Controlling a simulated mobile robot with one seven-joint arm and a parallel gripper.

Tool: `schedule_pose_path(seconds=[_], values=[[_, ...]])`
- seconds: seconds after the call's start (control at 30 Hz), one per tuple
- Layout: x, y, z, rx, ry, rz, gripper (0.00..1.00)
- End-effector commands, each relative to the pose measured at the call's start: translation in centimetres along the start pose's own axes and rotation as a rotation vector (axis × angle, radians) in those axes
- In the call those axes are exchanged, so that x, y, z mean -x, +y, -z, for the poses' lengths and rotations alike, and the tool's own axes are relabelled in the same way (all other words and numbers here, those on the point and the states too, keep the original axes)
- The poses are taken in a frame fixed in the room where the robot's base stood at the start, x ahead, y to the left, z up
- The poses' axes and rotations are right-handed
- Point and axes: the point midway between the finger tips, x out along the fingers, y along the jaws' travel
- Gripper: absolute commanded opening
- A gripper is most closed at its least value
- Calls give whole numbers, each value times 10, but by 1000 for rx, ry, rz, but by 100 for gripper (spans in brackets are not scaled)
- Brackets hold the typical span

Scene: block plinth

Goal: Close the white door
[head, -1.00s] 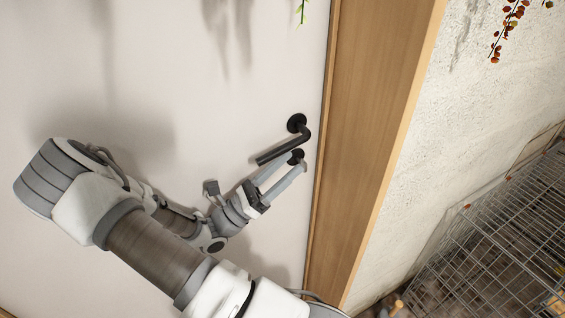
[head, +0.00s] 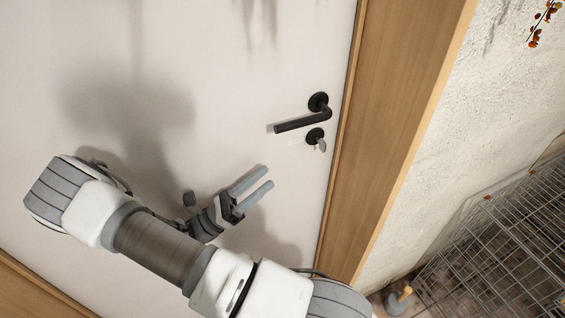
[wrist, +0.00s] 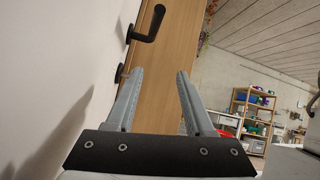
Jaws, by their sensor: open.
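The white door (head: 190,60) fills the left and middle of the head view. Its right edge lies along the wooden frame (head: 385,110), with no clear gap visible. The black lever handle (head: 298,122) sits near that edge, with a lock and a small knob or key (head: 316,139) below it. My gripper (head: 263,177) is open and empty, below and left of the handle, apart from it. In the wrist view my gripper's fingers (wrist: 160,72) are spread, with the handle (wrist: 148,25) beyond them and the door (wrist: 50,70) at left.
A wire cage (head: 500,235) stands at the right by the rough pale wall (head: 450,110). Hanging leaves (head: 540,25) show at top right. Shelves with several items (wrist: 255,110) stand far off in the wrist view.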

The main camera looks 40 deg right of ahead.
Motion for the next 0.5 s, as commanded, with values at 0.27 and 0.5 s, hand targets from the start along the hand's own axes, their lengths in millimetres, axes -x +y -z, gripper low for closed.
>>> schedule_pose_path(seconds=[0.27, 0.5], values=[[41, 0, 0, 0, 0, 0, 53], [47, -1, 0, 1, 1, 1, 53]])
